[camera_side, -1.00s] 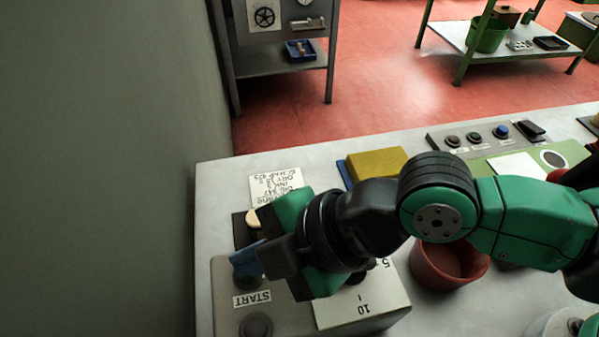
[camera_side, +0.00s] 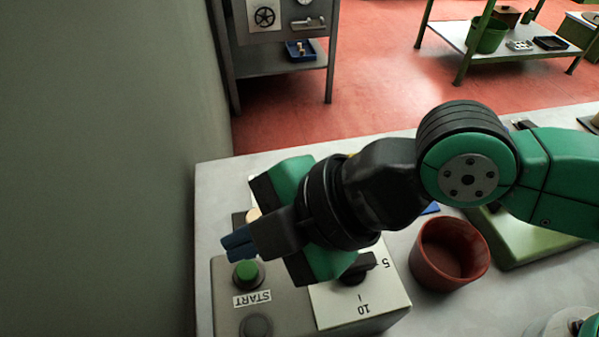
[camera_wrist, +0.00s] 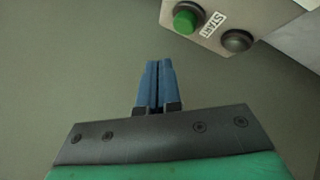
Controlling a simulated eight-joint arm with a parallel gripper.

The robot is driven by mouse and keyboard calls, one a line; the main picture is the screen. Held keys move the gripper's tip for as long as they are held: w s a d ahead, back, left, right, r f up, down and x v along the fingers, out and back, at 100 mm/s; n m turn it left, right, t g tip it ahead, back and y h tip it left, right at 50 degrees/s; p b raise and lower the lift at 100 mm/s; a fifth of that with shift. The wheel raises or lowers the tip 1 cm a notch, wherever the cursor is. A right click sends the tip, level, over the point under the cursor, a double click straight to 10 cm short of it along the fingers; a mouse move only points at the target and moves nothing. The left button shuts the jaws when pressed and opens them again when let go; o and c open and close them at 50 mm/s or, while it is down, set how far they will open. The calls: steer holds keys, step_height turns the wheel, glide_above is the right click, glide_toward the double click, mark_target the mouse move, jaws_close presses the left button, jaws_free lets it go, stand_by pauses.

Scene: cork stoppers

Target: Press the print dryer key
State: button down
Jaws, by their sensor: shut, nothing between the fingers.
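The grey control box (camera_side: 225,300) stands at the near left of the bench. Its round green key (camera_side: 247,273) sits beside a START label (camera_side: 252,298), with a dark round button (camera_side: 256,327) below it. In the wrist view the green key (camera_wrist: 186,20) and the dark button (camera_wrist: 237,41) show at the upper right. My gripper (camera_side: 236,243) has its blue fingers together, empty, just above the green key in the side picture. The wrist view shows a gap between the closed fingertips (camera_wrist: 158,68) and the key. I see no print dryer wording on the box.
A dark knob (camera_side: 357,268) on a white dial plate (camera_side: 345,303) is on the same box. A red pot (camera_side: 449,253) stands to its right, with a green board (camera_side: 530,240) beyond. A plain wall (camera_side: 100,150) rises at the left.

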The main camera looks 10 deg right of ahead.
mark_target(256, 268)
steer(key=shift+r, duration=1.6)
steer(key=w+d+m+t+h, duration=0.2)
steer(key=w+d+m, duration=0.5)
steer(key=d, duration=0.3)
steer(key=d+f+m+t+h, duration=0.1)
steer(key=d+f+m+h, duration=0.1)
steer(key=d+m, duration=0.6)
steer(key=d+f+m+t+h, duration=0.1)
steer(key=d+m+h, duration=0.3)
steer(key=d, duration=1.2)
steer(key=f+m, duration=0.1)
steer(key=m, duration=0.3)
steer(key=shift+w+h, duration=0.15)
steer(key=shift+h, duration=0.25)
